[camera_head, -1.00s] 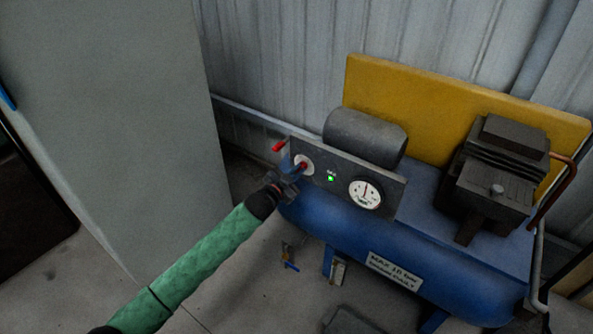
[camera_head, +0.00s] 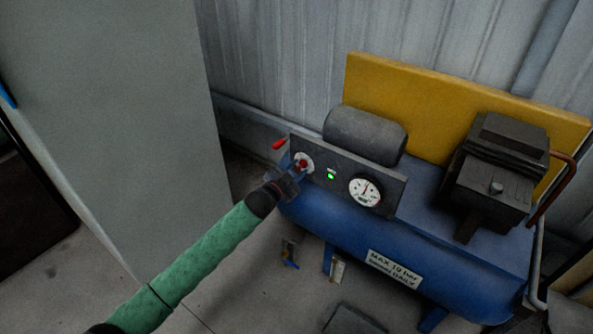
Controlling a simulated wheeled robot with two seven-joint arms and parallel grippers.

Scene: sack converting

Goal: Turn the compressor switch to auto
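The blue compressor (camera_head: 330,222) stands against the wall, with a grey control panel (camera_head: 335,172) on its near side. The red switch knob on its pale round plate (camera_head: 303,162) is at the panel's left end. My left gripper (camera_head: 295,173) is right at the knob and partly covers it. I cannot tell whether its fingers are closed on the knob. The switch's setting is too small to read. A green light (camera_head: 331,176) is lit beside the switch, and a round gauge (camera_head: 364,191) is to its right. My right gripper is not in view.
A red lever (camera_head: 280,144) sticks out at the panel's upper left corner, close to my gripper. A large grey cabinet (camera_head: 115,110) stands at the left. A small blue-handled valve (camera_head: 289,262) is low under the tank. A yellow guard (camera_head: 430,105) stands behind.

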